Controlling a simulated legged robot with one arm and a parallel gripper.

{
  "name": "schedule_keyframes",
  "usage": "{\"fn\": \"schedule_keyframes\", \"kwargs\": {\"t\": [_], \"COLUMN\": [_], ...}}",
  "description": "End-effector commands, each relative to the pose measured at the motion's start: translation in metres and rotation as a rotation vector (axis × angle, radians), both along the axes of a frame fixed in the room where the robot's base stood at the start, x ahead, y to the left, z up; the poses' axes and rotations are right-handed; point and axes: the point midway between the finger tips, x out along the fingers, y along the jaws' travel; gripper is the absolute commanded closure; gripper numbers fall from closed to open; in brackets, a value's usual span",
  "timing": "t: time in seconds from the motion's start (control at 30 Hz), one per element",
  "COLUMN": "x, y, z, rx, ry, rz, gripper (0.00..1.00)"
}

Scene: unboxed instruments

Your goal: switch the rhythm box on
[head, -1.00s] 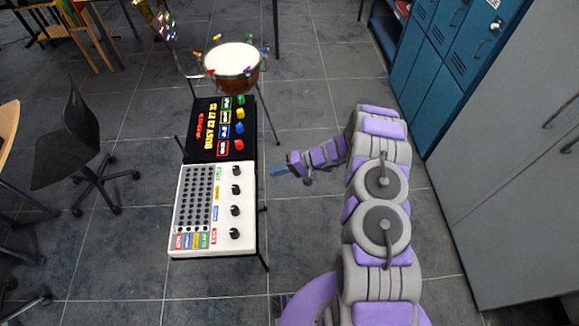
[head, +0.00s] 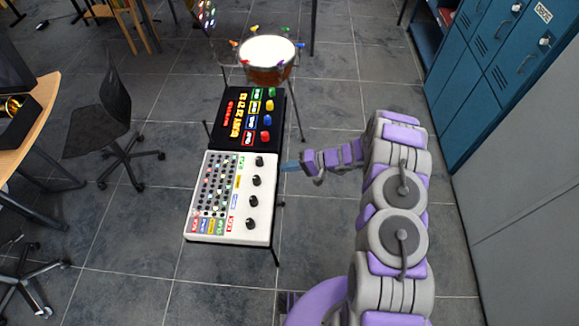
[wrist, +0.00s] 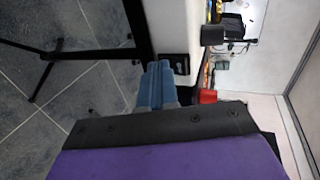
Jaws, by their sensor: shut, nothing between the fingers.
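A white box (head: 210,170) with a button grid and several black knobs lies on a stand; coloured dots show lit on its grid. Adjoining its far side is a black box (head: 230,120) with coloured buttons and glowing lettering. I cannot tell by label which is the rhythm box. My gripper (head: 290,166) is shut and empty, beside the white box's right edge near its far corner. In the wrist view, the blue fingers (wrist: 156,88) are close to a black switch plate (wrist: 177,63) on the box's white side (wrist: 176,25). Whether they touch it is unclear.
A drum (head: 267,58) stands behind the black box. A black chair (head: 100,120) is at left, blue lockers (head: 480,80) at right. In the wrist view, a knob (wrist: 213,35) and a red button (wrist: 208,96) are near the fingers.

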Motion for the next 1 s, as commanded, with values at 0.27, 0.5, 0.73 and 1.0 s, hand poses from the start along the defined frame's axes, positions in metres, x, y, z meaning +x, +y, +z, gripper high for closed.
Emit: {"fn": "schedule_keyframes", "kwargs": {"t": [0.27, 0.5, 0.73, 1.0], "x": [0.001, 0.001, 0.001, 0.002], "y": [0.0, 0.0, 0.0, -0.004], "z": [0.005, 0.016, 0.018, 0.017], "rx": [0.0, 0.001, 0.0, 0.0], "ry": [-0.003, -0.006, -0.003, -0.003], "rz": [-0.001, -0.001, 0.0, 0.0], "gripper": [1.0, 1.0, 1.0, 1.0]}}
